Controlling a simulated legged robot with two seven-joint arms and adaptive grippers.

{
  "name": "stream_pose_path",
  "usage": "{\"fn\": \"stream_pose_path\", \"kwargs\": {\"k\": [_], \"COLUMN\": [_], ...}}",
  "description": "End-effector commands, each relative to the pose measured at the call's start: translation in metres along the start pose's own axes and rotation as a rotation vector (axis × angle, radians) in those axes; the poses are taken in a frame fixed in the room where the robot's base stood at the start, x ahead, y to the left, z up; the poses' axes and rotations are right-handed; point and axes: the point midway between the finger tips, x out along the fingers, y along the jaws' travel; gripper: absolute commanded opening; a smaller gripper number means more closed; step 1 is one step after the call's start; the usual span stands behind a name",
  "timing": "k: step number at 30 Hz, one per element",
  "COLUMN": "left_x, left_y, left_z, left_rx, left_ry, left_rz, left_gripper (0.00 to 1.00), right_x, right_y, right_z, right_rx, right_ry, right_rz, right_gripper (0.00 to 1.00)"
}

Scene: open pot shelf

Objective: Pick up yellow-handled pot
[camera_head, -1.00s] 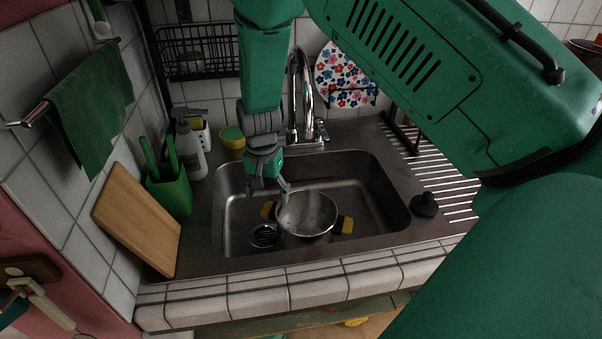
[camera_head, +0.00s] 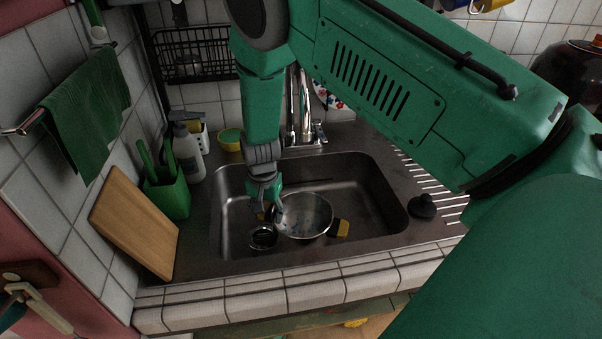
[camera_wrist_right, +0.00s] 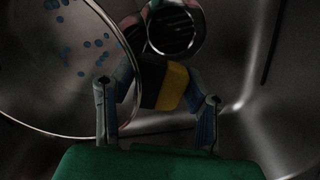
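A steel pot (camera_head: 305,215) with yellow-and-black handles sits in the sink (camera_head: 375,190). Its right handle (camera_head: 340,229) shows clearly in the head view; its left handle is mostly hidden behind my right gripper (camera_head: 268,201). In the right wrist view that yellow-and-black handle (camera_wrist_right: 168,86) lies between the two fingers of my right gripper (camera_wrist_right: 162,82). The fingers are apart, one on each side of the handle, and I cannot tell whether either touches it. The pot's rim (camera_wrist_right: 62,132) and blue spots inside it show at the left. My left gripper is not in view.
A round drain strainer (camera_head: 263,237) is just left of the pot. The faucet (camera_head: 303,110) rises behind the sink. A black stopper (camera_head: 423,206) is on the right rim. A cutting board (camera_head: 135,223), green holder (camera_head: 168,192) and soap bottle (camera_head: 188,152) stand at left.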

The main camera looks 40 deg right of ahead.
Motion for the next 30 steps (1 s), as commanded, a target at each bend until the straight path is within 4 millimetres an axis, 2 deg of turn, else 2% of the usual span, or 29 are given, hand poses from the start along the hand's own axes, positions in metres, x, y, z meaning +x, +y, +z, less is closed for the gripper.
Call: {"fn": "stream_pose_path", "kwargs": {"k": [2,19,30], "left_x": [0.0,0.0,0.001], "left_y": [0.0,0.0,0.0], "left_z": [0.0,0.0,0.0], "left_rx": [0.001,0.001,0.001], "left_ry": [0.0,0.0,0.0], "left_rz": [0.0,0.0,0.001], "left_gripper": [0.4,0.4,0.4], "right_x": [0.001,-0.001,-0.026], "right_y": [0.0,-0.001,-0.002], "right_z": [-0.002,0.003,0.002], "right_rx": [0.001,0.0,0.0], "right_ry": [0.001,0.001,0.005], "right_rz": [-0.001,0.005,-0.001], "right_gripper": [0.0,0.0,0.0]}}
